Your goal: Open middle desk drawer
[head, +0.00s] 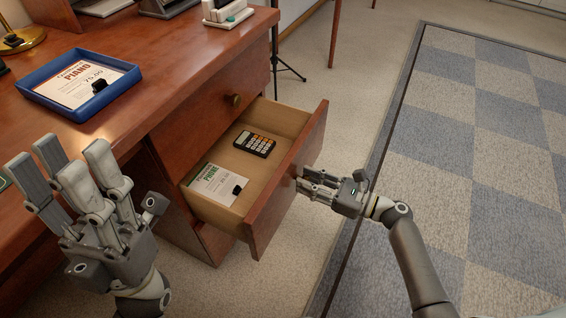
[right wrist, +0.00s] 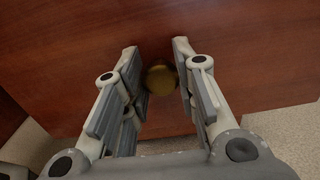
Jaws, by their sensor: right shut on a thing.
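The middle desk drawer (head: 287,184) is pulled well out of the wooden desk, below a closed upper drawer (head: 207,112). Inside lie a dark calculator (head: 254,143) and a printed card (head: 215,184) with a small black object on it. My right gripper (head: 303,179) is at the outer face of the drawer front. In the right wrist view its fingers are shut on the round brass knob (right wrist: 160,80), one on each side. My left gripper (head: 70,165) is open and empty, near the front of the desk at the left.
A blue tray (head: 45,97) with a printed sheet lies on the desk top, with a brass lamp base (head: 22,40) behind it. A black tripod stand (head: 283,65) stands behind the drawer. The checkered carpet (head: 480,140) at right is clear apart from my arm.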

